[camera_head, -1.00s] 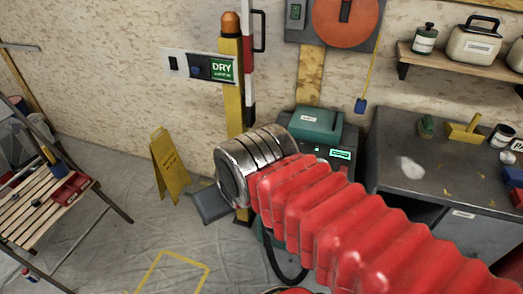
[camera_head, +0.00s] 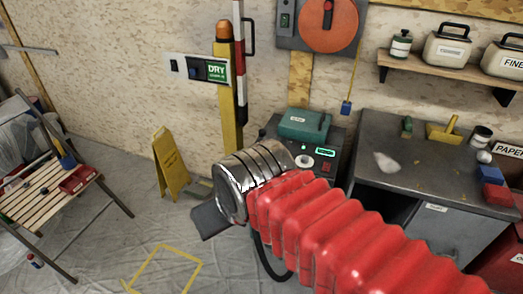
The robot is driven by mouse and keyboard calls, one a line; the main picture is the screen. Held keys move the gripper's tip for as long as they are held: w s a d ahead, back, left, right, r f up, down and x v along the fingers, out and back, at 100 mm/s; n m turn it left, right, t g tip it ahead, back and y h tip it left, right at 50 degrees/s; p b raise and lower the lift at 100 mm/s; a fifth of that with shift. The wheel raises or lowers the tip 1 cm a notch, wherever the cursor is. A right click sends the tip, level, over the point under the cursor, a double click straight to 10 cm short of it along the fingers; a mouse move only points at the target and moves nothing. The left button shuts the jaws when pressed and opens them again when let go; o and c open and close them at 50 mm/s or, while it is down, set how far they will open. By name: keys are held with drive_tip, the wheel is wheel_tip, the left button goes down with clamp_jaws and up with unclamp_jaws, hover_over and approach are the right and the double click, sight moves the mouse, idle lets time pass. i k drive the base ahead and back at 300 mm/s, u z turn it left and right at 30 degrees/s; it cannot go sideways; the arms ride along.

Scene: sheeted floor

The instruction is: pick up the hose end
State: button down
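My arm, in a red ribbed sleeve with a banded metal collar, reaches in from the lower right. A dark flat piece beyond the collar looks like part of my gripper (camera_head: 212,220); the collar hides the rest, so its opening cannot be told. It is over the sheeted floor, left of the green-topped machine (camera_head: 304,124). A black hose (camera_head: 264,259) curves down below my sleeve, near the machine. My arm hides much of it, and I cannot make out its free end.
A yellow post (camera_head: 226,90) stands behind my collar. A yellow folding sign (camera_head: 170,165) and a slatted stand (camera_head: 50,190) are to the left. A grey workbench (camera_head: 440,170) with small items is at the right. Floor with a yellow taped outline (camera_head: 165,268) is open at lower left.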

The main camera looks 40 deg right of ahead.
sight(262, 132)
drive_tip(key=u, duration=0.1)
drive_tip(key=k, duration=0.15)
drive_tip(key=z, duration=1.05)
drive_tip(key=i, duration=1)
drive_tip(key=u, duration=0.05)
drive_tip(key=k, duration=0.7)
drive_tip(key=u, duration=0.2)
drive_tip(key=i, duration=0.45)
drive_tip(key=u, duration=0.7)
drive_tip(key=i, duration=0.75)
drive_tip(key=u, duration=0.25)
